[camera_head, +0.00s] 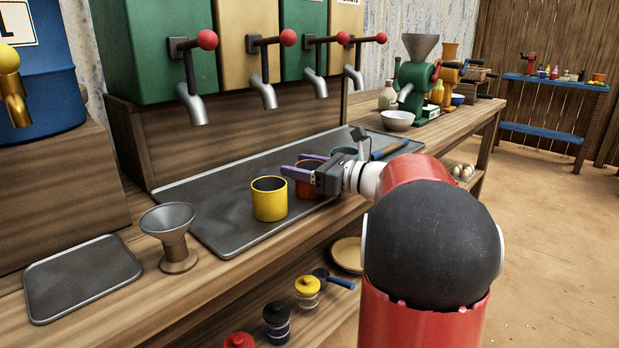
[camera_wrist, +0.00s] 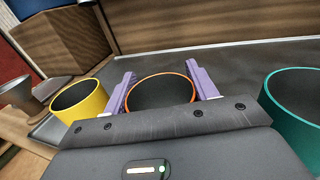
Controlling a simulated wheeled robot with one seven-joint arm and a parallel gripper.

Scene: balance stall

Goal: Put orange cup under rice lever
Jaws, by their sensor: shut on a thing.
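The orange cup (camera_head: 307,184) stands upright at the tray's front edge, partly hidden by my gripper. My gripper (camera_head: 300,172) is shut on it, with the purple fingers on either side of the cup. The wrist view shows the cup's orange rim and dark inside (camera_wrist: 160,94) between the fingers (camera_wrist: 165,84). Several dispensers with red-knobbed levers and metal spouts stand behind the tray, including a green one (camera_head: 155,60) at left and a tan one (camera_head: 243,60) beside it. Their labels are cut off at the top, so I cannot tell which lever is for rice.
A yellow cup (camera_head: 269,200) stands left of the orange cup; a teal cup (camera_wrist: 297,105) stands to its right. The dark tray (camera_head: 215,215) is clear toward the spouts. A metal funnel (camera_head: 168,222) is at left, a white bowl (camera_head: 398,121) at right.

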